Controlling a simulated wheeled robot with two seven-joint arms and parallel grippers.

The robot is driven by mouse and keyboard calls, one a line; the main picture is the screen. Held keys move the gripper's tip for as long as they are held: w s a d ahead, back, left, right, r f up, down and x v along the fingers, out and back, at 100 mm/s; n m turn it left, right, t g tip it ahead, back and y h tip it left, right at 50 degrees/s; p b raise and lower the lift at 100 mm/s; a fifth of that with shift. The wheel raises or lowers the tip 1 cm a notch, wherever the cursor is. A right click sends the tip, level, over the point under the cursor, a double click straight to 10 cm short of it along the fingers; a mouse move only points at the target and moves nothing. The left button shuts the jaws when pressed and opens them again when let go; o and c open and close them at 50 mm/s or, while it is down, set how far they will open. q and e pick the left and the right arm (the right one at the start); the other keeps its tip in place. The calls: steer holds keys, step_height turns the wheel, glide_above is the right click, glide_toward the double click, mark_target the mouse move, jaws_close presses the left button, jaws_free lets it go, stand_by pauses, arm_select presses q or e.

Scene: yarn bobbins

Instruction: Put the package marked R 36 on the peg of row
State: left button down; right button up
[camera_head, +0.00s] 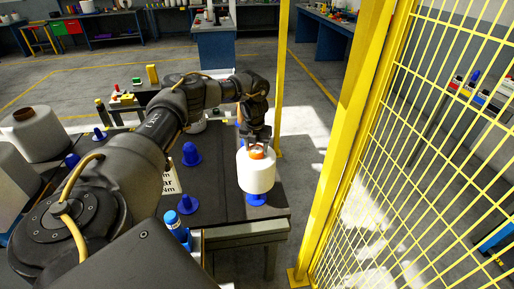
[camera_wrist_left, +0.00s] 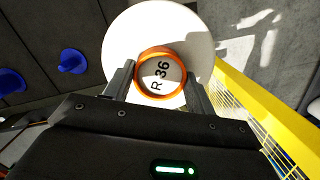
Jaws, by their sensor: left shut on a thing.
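The package marked R 36 (camera_head: 256,174) is a white yarn bobbin with an orange core, upright at the right end of the dark table. Its R 36 label and orange ring (camera_wrist_left: 158,75) show in the wrist view. My left gripper (camera_head: 257,144) comes from above and is shut on the orange core. A blue peg base (camera_head: 256,199) shows directly under the bobbin; whether the bobbin rests on it or hangs just above, I cannot tell. More blue pegs (camera_head: 192,155) and (camera_head: 187,205) stand empty to the left. My right gripper is not in view.
Large white bobbins (camera_head: 38,134) stand at the left. A white text sign (camera_head: 170,181) lies on the table, partly behind my arm. A blue bottle-like object (camera_head: 175,222) is at the front. A yellow post and mesh fence (camera_head: 345,150) stand close on the right.

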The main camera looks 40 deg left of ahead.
arm_select(q)
steer(key=shift+w+r, duration=0.1)
steer(key=shift+r, duration=0.15)
steer(key=shift+f+b, duration=0.55)
steer(key=shift+f, duration=1.2)
steer(key=f+b, duration=0.1)
steer(key=b, duration=0.2)
steer(key=shift+d, duration=0.1)
steer(key=shift+b, duration=0.6)
steer(key=shift+r, duration=0.2)
steer(key=shift+r, duration=0.1)
